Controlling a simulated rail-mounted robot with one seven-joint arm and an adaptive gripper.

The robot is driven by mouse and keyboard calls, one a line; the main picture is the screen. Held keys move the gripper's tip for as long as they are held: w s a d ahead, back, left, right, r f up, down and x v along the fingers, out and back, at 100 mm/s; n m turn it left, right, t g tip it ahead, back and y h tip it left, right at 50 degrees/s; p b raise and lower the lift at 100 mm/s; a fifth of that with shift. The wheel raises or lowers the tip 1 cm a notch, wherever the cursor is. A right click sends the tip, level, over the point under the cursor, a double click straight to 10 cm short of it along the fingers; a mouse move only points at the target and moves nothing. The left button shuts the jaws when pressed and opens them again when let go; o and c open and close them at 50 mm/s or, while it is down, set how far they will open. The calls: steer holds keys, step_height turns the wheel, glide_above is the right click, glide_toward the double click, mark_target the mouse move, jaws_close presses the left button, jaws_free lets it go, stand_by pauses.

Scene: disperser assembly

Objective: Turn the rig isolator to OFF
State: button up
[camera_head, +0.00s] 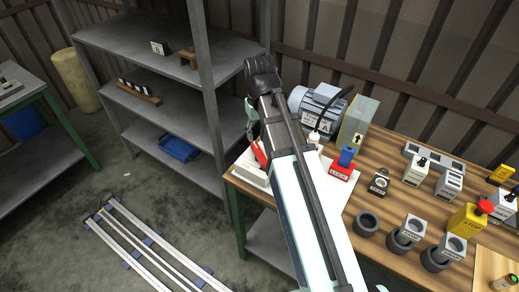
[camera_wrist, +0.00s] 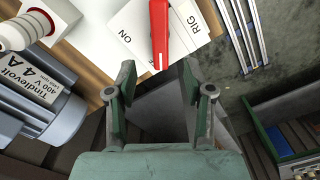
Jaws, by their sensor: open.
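The rig isolator is a white box (camera_head: 251,172) at the left end of the wooden bench, with a red handle (camera_head: 260,153) partly hidden by my arm. In the wrist view the red handle (camera_wrist: 159,38) runs up and down the picture on the white face (camera_wrist: 131,22). "ON" is printed left of it and "RIG" right of it; no OFF marking shows. My gripper (camera_wrist: 157,72) is open and empty. The handle's lower end appears between the fingertips; I cannot tell whether they touch it. In the head view my gripper (camera_head: 250,125) is mostly hidden by my arm.
A grey motor (camera_head: 318,108) stands behind the isolator, and also shows close by in the wrist view (camera_wrist: 40,105). A red-and-blue block marked LOCK (camera_head: 343,165) and a padlock-like item (camera_head: 379,182) are to the right. Grey shelving (camera_head: 207,60) stands close on the left.

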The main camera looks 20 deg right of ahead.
mark_target(260, 152)
step_height(260, 152, down, 9)
steer(key=shift+f+p, duration=0.1)
steer(key=shift+p, duration=0.75)
jaws_close()
